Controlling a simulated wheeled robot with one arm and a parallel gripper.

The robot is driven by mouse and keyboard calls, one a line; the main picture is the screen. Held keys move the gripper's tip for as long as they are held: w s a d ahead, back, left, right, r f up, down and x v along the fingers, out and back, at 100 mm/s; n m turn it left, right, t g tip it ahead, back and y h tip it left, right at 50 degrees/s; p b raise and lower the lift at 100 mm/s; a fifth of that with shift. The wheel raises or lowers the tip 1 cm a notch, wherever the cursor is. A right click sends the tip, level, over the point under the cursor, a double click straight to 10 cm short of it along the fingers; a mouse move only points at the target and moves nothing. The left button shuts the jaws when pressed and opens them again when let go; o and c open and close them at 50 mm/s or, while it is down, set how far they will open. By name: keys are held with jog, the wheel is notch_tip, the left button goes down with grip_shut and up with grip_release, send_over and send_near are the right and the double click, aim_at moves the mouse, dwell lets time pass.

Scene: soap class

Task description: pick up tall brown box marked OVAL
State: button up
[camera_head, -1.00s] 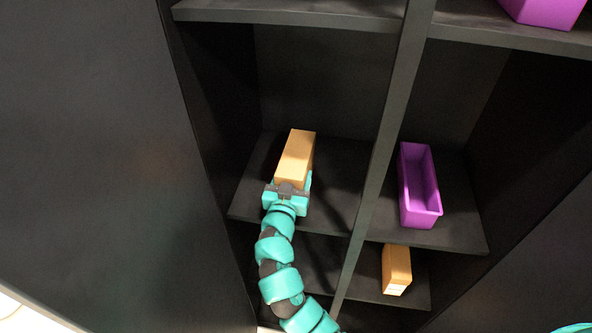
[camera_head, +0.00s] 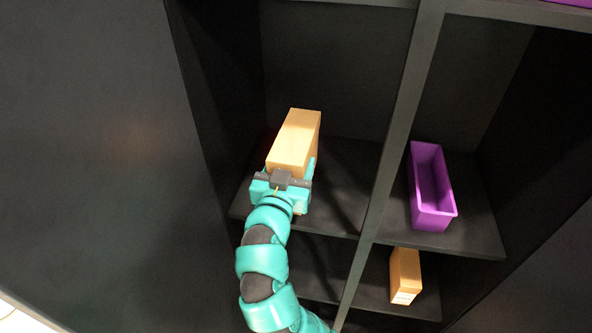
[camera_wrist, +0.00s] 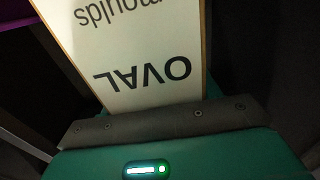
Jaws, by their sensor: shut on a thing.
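The tall brown box (camera_head: 296,141) is in the left compartment of the black shelf in the head view. My gripper (camera_head: 282,180) is shut on its near end. In the wrist view the box's white label (camera_wrist: 140,60) faces the camera, with "OVAL" and part of another word upside down. The box's lower part is hidden behind my gripper, so I cannot tell surely whether it touches the shelf board (camera_head: 340,205). The gripper's edge (camera_wrist: 165,125) lies across the box's near end in the wrist view.
A purple bin (camera_head: 430,190) stands in the right compartment, past the upright divider (camera_head: 392,160). Another brown box (camera_head: 404,275) sits on a lower shelf below it. A dark side wall (camera_head: 195,120) is close on the left.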

aim_at(296, 160)
jog(key=s, duration=0.1)
jog(key=s+r, duration=0.1)
jog(key=s, duration=0.1)
jog(key=s+a+r+b, duration=0.1)
jog(key=shift+s, duration=0.2)
jog(key=shift+s+a+r+p, duration=0.15)
jog(key=shift+s+r+p, duration=0.3)
jog(key=shift+s, duration=0.5)
